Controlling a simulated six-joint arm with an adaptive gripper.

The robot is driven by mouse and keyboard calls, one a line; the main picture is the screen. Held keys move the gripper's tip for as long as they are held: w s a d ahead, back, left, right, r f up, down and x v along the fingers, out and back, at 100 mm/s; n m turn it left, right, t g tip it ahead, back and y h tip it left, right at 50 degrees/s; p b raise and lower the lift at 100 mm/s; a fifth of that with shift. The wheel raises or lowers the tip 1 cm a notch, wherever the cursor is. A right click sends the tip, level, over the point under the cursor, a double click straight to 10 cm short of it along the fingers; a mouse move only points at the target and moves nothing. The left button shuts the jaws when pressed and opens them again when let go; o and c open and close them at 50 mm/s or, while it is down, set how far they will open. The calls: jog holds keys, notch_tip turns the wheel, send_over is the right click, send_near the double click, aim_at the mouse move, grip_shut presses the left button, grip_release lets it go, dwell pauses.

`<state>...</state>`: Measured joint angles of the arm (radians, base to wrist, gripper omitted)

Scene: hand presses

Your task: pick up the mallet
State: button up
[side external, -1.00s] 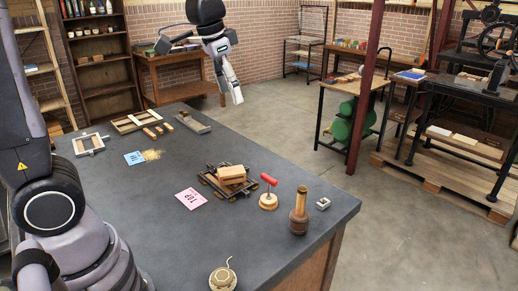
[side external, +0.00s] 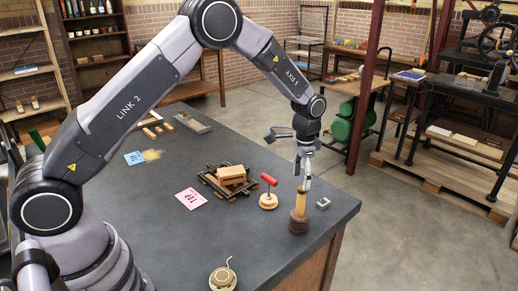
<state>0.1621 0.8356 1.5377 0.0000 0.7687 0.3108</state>
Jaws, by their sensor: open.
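The mallet (side external: 299,221) stands upright near the right front edge of the dark table, its dark round head down and its lighter wooden handle (side external: 300,202) pointing up. My gripper (side external: 304,184) points down from above, with its fingertips at the top of the mallet's handle. It is open. The view is too small to tell whether the fingers are around the handle's top or just above it.
A red-handled tool on a round wooden base (side external: 268,201) stands close left of the mallet. A small metal piece (side external: 323,203) lies close right. A dark frame with wooden blocks (side external: 232,175), a pink card (side external: 191,199) and a round tin (side external: 222,279) are further left. The table's right edge is near.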

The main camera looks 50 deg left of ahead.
aim_at(301, 199)
jog(key=f, duration=0.7)
jog(key=shift+w+d+f, duration=0.1)
jog(key=shift+w+d, duration=0.05)
jog(key=shift+d, duration=0.05)
grip_shut()
